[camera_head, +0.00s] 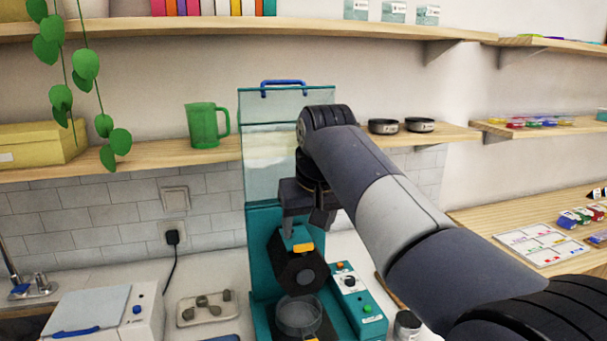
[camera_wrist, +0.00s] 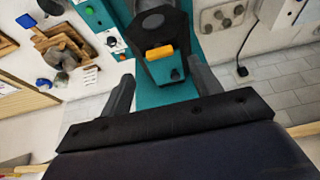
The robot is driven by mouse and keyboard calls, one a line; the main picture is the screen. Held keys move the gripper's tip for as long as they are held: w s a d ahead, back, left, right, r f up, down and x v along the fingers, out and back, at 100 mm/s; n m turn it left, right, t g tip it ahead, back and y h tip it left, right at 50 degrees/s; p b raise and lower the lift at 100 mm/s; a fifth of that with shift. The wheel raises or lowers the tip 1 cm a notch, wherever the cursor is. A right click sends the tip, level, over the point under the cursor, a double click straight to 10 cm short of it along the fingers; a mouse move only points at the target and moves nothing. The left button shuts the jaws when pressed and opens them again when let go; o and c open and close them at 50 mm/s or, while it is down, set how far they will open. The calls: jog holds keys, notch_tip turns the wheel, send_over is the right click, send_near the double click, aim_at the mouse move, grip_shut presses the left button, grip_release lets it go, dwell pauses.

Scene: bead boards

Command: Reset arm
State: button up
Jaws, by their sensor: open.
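My arm reaches in from the lower right of the head view. My gripper (camera_head: 308,222) points down above a black faceted part with an orange tab (camera_head: 301,271) on a teal machine (camera_head: 262,226). In the wrist view my gripper (camera_wrist: 161,88) has its two fingers wide apart, with nothing held between them. The black part (camera_wrist: 153,20) and its orange tab (camera_wrist: 160,52) show beyond the fingers. I cannot tell from these views whether a finger touches the machine.
A clear upright panel with a blue handle (camera_head: 283,84) stands behind my gripper. A clear bowl (camera_head: 298,317) sits below the black part. A teal control box (camera_head: 356,299) is at right. A green jug (camera_head: 205,125) and dark tins (camera_head: 383,126) stand on the shelf.

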aim_at(304, 245)
jog(key=x, duration=0.5)
jog(key=shift+w+f, duration=0.1)
jog(key=shift+f, duration=0.1)
jog(key=shift+m, duration=0.3)
jog(key=shift+r, duration=0.1)
